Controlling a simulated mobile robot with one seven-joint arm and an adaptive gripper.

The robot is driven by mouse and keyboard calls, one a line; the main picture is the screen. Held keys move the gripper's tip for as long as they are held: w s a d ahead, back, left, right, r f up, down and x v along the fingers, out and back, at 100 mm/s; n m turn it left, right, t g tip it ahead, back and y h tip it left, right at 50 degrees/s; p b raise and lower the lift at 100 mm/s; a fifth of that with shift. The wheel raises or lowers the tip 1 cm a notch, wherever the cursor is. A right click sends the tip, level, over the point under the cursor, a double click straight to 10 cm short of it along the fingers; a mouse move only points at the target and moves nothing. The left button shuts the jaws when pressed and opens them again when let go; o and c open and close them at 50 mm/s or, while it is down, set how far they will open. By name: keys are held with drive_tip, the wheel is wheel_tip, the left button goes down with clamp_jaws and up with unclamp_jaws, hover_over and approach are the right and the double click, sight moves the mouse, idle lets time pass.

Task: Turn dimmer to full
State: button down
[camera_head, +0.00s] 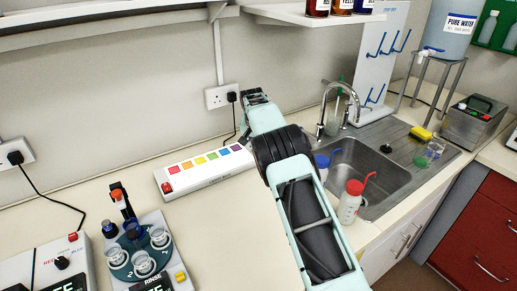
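A long white box with a row of coloured squares and a red switch (200,170) lies on the bench near the wall. My arm crosses in front of its right end, so that part is hidden. I cannot make out a dimmer for certain; one may be hidden behind my arm. A black knob (62,263) shows on a white device at the lower left, and I cannot tell whether it is the dimmer. My arm reaches up from the lower right to beside the long box.
A rinse station (180,272) with several clear cups stands at the lower left. A white wash bottle with a red cap (350,203) stands at the sink's front edge. The steel sink (398,178) is on the right. A wall socket (217,96) with a black plug is behind.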

idle(0.3)
drive_tip(key=c, duration=1.8)
unclamp_jaws()
drive_tip(key=v, duration=1.2)
